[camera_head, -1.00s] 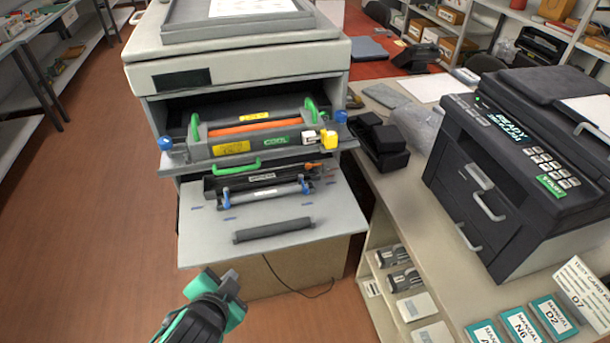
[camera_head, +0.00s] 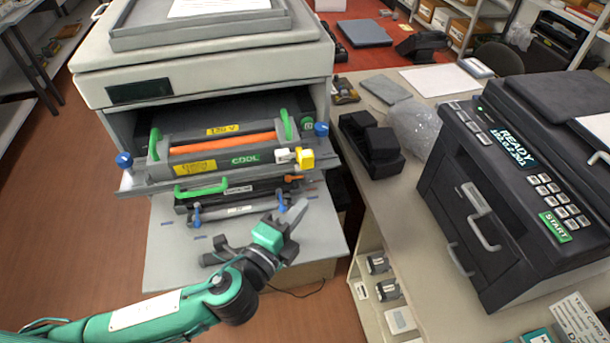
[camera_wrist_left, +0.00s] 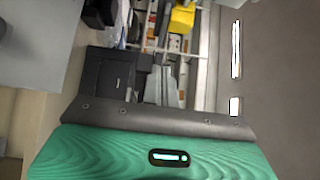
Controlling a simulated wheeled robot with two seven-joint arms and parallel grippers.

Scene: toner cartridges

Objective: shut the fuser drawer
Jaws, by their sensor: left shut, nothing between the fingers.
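The fuser drawer (camera_head: 230,160) sticks out of the front of the large printer (camera_head: 205,60). It has an orange roller, green handles, a "COOL" label, blue knobs at its ends and a white and a yellow block at its right. My left gripper (camera_head: 297,214) is shut and empty, its fingers pointing up and right. It is below the drawer's right half, over the lowered front flap (camera_head: 165,245), and looks apart from the drawer. My right gripper is not in view.
Below the drawer sits a dark unit with a green handle (camera_head: 200,190) and blue levers. On the counter at the right stand a black printer (camera_head: 520,170) and a dark block-shaped item (camera_head: 372,145). Open floor (camera_head: 80,200) lies at the left.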

